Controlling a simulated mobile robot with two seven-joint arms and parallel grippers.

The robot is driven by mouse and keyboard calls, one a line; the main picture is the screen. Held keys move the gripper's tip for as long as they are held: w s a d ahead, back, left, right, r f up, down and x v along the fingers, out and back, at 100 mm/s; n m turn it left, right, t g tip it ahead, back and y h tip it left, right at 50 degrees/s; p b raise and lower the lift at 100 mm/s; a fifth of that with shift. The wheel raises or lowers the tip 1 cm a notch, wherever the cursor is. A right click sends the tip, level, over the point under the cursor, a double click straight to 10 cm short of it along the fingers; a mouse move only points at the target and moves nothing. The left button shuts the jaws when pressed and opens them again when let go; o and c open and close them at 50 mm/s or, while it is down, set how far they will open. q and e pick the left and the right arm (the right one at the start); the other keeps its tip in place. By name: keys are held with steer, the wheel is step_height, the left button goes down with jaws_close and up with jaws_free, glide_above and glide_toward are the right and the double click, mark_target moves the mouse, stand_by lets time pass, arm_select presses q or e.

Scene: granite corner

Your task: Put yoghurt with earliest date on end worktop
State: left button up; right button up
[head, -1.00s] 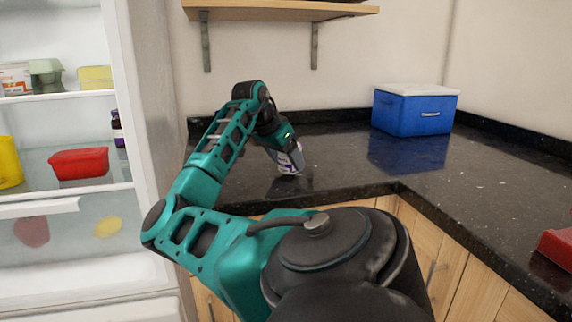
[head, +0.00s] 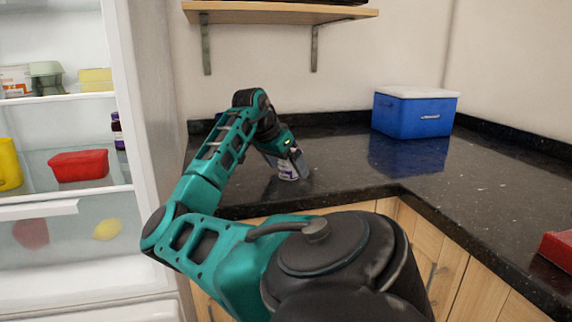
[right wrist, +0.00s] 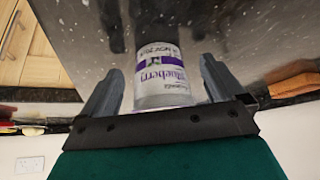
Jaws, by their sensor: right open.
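A white yoghurt tub with purple "Blueberry" lettering (head: 287,171) stands on the dark granite worktop (head: 345,165) beyond the fridge. It also shows in the right wrist view (right wrist: 160,66), upside down, with a printed date line too small to read surely. My right gripper (head: 289,160) is open, and its two fingers (right wrist: 163,85) are on either side of the tub, with a visible gap at each side. In the head view the gripper hides part of the tub. My left gripper is not in view.
A blue cool box with white lid (head: 412,112) stands at the back corner. A red object (head: 557,248) lies at the right edge. The open fridge at left holds a red tub (head: 78,165) and a yellow container (head: 9,165). A wooden shelf (head: 280,13) hangs above.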

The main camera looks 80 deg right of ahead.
steer(key=p+v, duration=0.2)
steer(key=v, duration=1)
steer(key=shift+r+p, duration=0.15)
steer(key=shift+p, duration=0.2)
